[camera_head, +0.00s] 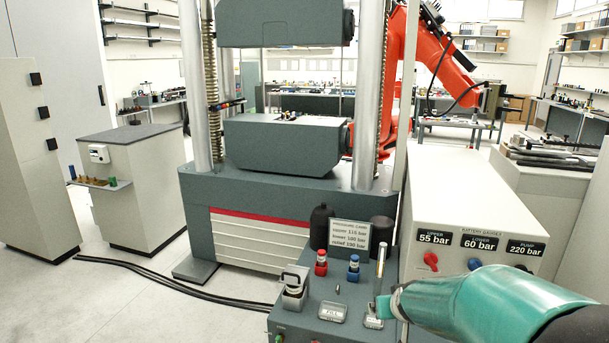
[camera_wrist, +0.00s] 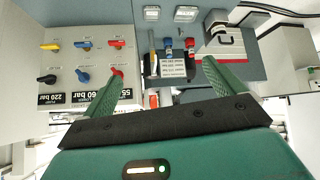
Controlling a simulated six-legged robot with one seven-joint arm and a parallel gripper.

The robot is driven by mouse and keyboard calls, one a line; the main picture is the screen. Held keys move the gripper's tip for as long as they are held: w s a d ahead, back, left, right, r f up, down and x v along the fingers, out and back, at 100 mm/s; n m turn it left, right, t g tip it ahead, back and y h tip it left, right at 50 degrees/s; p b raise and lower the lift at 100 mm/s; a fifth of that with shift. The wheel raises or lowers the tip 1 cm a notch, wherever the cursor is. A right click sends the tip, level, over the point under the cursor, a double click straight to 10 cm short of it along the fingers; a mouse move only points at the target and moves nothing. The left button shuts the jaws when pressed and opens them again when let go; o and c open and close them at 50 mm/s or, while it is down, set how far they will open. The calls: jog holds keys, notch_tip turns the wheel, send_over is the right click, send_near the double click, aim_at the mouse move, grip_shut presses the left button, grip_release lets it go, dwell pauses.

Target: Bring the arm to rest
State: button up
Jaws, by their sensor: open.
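My gripper (camera_head: 384,306) is at the lower right of the head view, on the end of my teal arm. It is over the front right part of the grey console (camera_head: 310,318), close to an upright metal rod (camera_head: 380,266); I cannot tell whether they touch. In the wrist view my gripper (camera_wrist: 168,78) has its two green fingers wide apart with nothing held between them. Beyond the gap are the pressure card (camera_wrist: 173,66), a red knob (camera_wrist: 190,43) and a blue knob (camera_wrist: 168,43), seen upside down.
A cream gauge box (camera_head: 470,212) with coloured knobs and bar readings stands right of the console. A large grey testing machine (camera_head: 280,180) with steel columns stands behind. An orange robot arm (camera_head: 430,50) is behind it. A clamp-like block (camera_head: 292,290) sits on the console's left; open floor lies beyond.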

jog(key=s+a+r+g, duration=0.1)
jog(key=s+r, duration=0.2)
jog(key=s, duration=0.6)
jog(key=s+a+r+g, duration=0.1)
jog(key=s+r, duration=0.3)
jog(key=s, duration=0.5)
jog(key=s+a+r, duration=0.3)
jog(key=s, duration=0.6)
jog(key=shift+s+a+r+g+y, duration=0.25)
jog(key=shift+g+y, duration=0.15)
